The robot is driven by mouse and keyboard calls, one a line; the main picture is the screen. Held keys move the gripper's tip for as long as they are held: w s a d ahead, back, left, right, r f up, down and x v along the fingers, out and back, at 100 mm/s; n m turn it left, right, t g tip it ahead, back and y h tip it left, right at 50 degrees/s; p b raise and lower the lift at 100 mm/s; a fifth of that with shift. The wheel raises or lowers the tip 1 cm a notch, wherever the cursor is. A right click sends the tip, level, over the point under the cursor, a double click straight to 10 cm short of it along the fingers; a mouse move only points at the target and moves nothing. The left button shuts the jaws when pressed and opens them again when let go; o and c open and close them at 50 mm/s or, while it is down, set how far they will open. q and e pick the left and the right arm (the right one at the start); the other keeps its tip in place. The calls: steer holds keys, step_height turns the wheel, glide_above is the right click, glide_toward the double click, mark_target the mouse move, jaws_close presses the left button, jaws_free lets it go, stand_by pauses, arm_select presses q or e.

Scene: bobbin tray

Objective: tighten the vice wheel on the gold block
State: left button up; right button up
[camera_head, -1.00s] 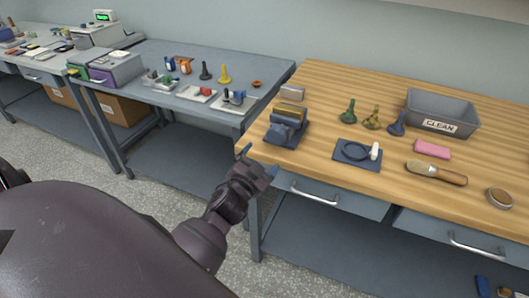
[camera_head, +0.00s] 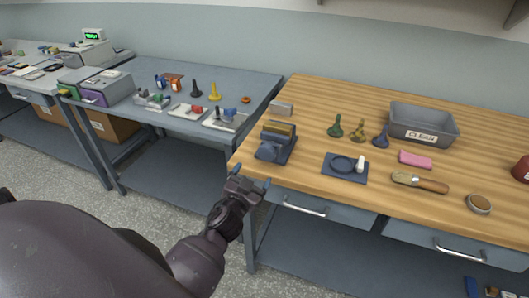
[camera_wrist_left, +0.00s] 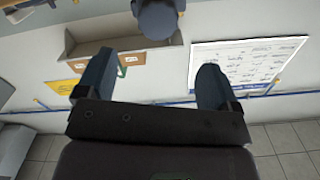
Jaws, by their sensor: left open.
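The grey-blue vice (camera_head: 290,150) stands at the left front corner of the wooden bench. The gold block (camera_head: 281,127) sits in its top, between the jaws. The rounded blue-grey vice wheel (camera_head: 267,152) is on its near side; its details are too small to tell. My left gripper (camera_head: 252,177) is open and empty, just in front of the bench corner, below and left of the vice and apart from it. In the left wrist view its two fingers (camera_wrist_left: 154,88) are spread. A round blue-grey thing (camera_wrist_left: 157,20) shows beyond them; I cannot tell what it is. My right gripper is not seen.
On the wooden bench (camera_head: 310,185) lie a mat with a dark ring (camera_head: 345,165), several bobbin-like pieces, a grey CLEAN bin (camera_head: 423,121), a pink block (camera_head: 415,159) and a brush (camera_head: 420,183). A grey-blue table (camera_head: 240,80) stands left, past a gap. The bench front edge is close to my gripper.

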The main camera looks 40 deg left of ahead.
mark_target(265, 155)
arm_select(q)
steer(key=w, duration=0.3)
steer(key=w+a+n, duration=0.1)
steer(key=w, duration=0.3)
steer(key=w+a+n, duration=0.1)
steer(key=w, duration=0.2)
steer(key=shift+w+a+f, duration=0.2)
steer(key=shift+w, duration=0.1)
steer(key=c, duration=0.9)
